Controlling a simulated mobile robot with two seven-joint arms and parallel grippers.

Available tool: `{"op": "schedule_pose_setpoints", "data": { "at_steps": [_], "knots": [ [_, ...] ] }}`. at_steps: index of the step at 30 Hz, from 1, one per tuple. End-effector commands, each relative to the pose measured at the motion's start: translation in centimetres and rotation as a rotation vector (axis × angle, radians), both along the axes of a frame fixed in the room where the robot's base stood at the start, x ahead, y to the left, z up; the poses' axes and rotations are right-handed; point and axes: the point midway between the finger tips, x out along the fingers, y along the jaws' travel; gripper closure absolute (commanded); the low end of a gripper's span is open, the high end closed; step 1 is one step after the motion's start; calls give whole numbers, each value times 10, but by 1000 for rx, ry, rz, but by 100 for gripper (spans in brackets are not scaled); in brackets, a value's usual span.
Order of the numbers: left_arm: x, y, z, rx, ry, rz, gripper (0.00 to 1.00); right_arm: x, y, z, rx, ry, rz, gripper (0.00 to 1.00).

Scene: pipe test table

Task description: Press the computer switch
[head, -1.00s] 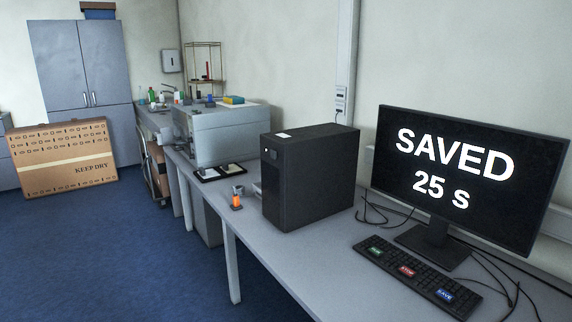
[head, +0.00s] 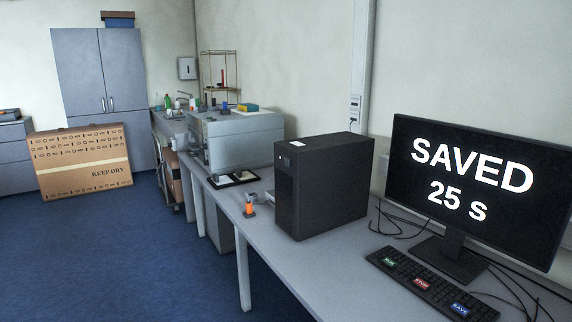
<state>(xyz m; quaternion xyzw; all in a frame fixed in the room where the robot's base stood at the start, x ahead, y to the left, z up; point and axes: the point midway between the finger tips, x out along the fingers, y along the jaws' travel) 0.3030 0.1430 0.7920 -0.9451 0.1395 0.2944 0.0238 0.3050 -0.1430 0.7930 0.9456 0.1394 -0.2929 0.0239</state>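A black computer tower (head: 335,190) stands upright on the grey table. A small light spot, which may be its switch (head: 283,161), shows near the top of its narrow front face. A small pale label lies on its top. The monitor (head: 470,185) to the right reads "SAVED 25 S". A black keyboard (head: 405,272) with green, red and blue marked keys lies in front of the monitor. Neither of my grippers is in view.
The grey table (head: 300,262) runs back along the wall. An orange item (head: 249,207) and a dark tray (head: 233,179) lie left of the tower. A grey machine (head: 240,140) stands behind. Cables trail around the monitor. Blue floor (head: 120,255) is open at left; a carton (head: 82,160) stands beyond.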

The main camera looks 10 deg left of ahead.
Motion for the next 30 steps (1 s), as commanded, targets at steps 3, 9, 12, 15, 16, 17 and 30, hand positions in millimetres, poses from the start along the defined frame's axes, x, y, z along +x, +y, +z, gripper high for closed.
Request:
{"op": "schedule_pose_setpoints", "data": {
  "at_steps": [3,9,12,15,16,17,30],
  "knots": [
    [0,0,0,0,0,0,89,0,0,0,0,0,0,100],
    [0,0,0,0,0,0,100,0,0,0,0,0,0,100],
    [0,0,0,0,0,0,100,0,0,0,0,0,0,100],
    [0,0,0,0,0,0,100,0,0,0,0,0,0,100],
    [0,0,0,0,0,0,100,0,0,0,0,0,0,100],
    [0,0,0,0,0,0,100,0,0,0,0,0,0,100],
    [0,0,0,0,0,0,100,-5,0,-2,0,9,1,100]
  ]
}}
